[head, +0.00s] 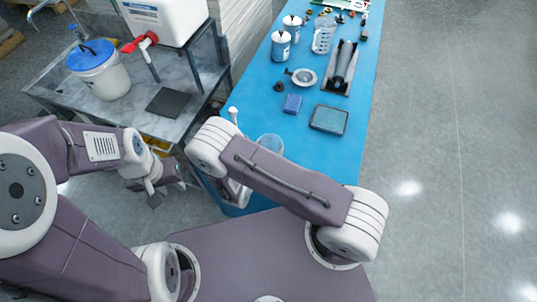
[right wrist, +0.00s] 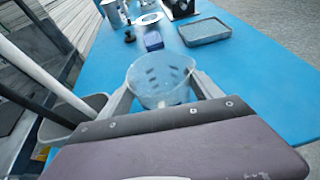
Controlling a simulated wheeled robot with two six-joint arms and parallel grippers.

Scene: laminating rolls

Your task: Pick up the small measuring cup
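The small measuring cup (head: 270,143) is clear, with dark marks on its side. It is at the near left part of the blue table, partly hidden behind my right arm in the head view. In the right wrist view the cup (right wrist: 160,80) is between the two fingers of my right gripper (right wrist: 163,88), its open top towards the camera. The fingers flank its sides with no clear gap; whether they press on it I cannot tell. My left gripper (head: 153,190) hangs left of the blue table, away from the cup; its fingers are too small to judge.
The blue table (head: 310,155) has a grey tray (head: 329,119), a blue block (head: 292,103), a round dish (head: 304,77), a larger clear measuring jug (head: 324,36) and white cans (head: 281,45) farther back. A grey side table (head: 133,115) holds a white bucket (head: 100,70).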

